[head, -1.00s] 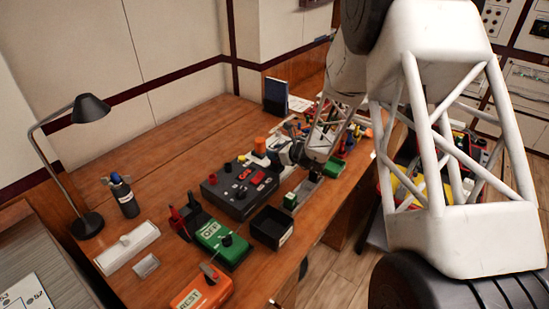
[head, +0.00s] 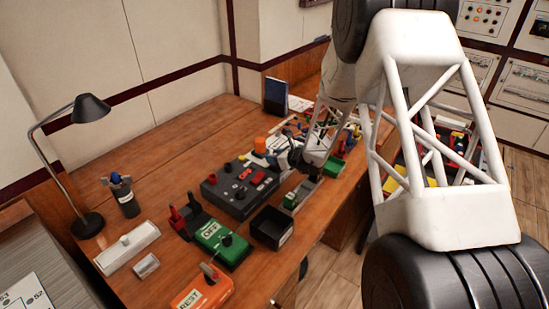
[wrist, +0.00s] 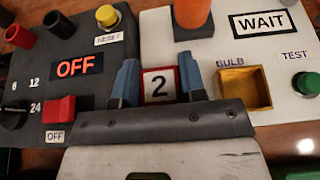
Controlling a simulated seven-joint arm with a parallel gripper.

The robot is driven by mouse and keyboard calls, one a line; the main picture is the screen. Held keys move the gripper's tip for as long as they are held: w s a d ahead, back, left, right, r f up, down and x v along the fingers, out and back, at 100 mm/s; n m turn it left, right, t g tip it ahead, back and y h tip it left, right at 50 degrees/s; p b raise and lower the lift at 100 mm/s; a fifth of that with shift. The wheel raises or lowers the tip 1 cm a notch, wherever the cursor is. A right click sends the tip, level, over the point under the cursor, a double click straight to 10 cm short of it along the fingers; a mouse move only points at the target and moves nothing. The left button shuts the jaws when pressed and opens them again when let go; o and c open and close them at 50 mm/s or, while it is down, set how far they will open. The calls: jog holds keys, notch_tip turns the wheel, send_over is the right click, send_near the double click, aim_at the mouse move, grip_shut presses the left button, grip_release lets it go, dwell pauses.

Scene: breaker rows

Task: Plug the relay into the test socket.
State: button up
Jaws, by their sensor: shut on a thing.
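In the wrist view a red-edged block with a white face marked "2" (wrist: 159,85), seemingly the relay, sits between the two blue-grey fingers of my gripper (wrist: 159,82). The fingers are shut on it, above the light tester panel (wrist: 228,55) with its "WAIT" display. A square yellow-brown recess labelled "BULB" (wrist: 245,88) lies to the right of the fingers. I cannot make out the test socket; the gripper and held block may cover it. I cannot tell whether the block touches the panel. In the head view my gripper (head: 297,157) is small and partly hidden by my arm.
A dark supply box (wrist: 75,70) with an "OFF" display and dial stands left of the tester. An orange cylinder (wrist: 194,16) stands just beyond the fingers. A black tray (head: 272,228) and a green box (head: 222,242) are nearer. Bare desk lies at the left (head: 165,170).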

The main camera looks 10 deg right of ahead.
jog(key=shift+f, duration=0.2)
jog(key=o, duration=1)
jog(key=shift+c, duration=0.2)
jog(key=shift+r, duration=0.1)
jog(key=shift+v, duration=0.95)
jog(key=v, duration=1)
jog(key=shift+s, duration=0.1)
